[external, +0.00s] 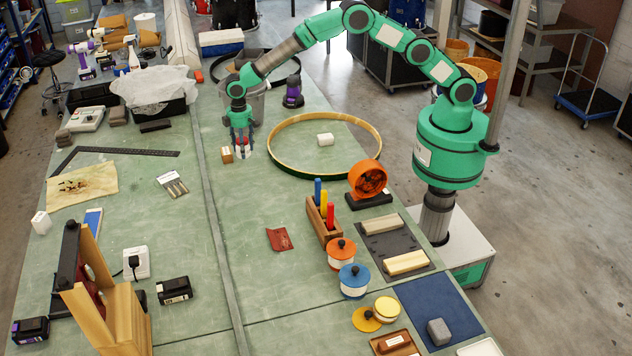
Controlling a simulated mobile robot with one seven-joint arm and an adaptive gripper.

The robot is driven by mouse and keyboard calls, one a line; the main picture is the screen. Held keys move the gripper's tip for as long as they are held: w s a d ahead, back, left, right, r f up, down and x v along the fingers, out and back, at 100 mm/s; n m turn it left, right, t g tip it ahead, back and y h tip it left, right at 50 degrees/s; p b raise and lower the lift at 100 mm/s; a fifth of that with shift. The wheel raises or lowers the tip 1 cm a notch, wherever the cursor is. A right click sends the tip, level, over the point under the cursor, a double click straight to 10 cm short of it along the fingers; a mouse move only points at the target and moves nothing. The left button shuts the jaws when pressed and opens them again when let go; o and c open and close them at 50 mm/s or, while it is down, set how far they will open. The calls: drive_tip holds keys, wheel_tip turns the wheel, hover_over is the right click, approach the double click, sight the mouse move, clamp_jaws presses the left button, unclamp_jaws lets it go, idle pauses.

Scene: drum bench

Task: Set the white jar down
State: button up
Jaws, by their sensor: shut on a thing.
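My gripper (242,150) is at the back of the bench, left of the large wooden hoop, pointing down with its fingers shut. Between the fingers shows a small white thing with some red, which I take to be the white jar (243,146). The fingers hide much of it. It is low over the green bench top (255,195). I cannot tell whether its base touches the bench.
A grey bin (255,104) stands behind. The bench in front is mostly clear, with a red cloth (279,239) farther forward.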

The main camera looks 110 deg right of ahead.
idle(0.3)
drive_tip(key=shift+f, duration=3.1)
drive_tip(key=shift+f+b, duration=0.35)
drive_tip(key=shift+f, duration=1.5)
drive_tip(key=shift+f, duration=0.1)
drive_tip(key=o, duration=1.3)
wheel_tip(320, 180, up, 12)
drive_tip(key=shift+r+p, duration=0.1)
drive_tip(key=shift+p, duration=0.35)
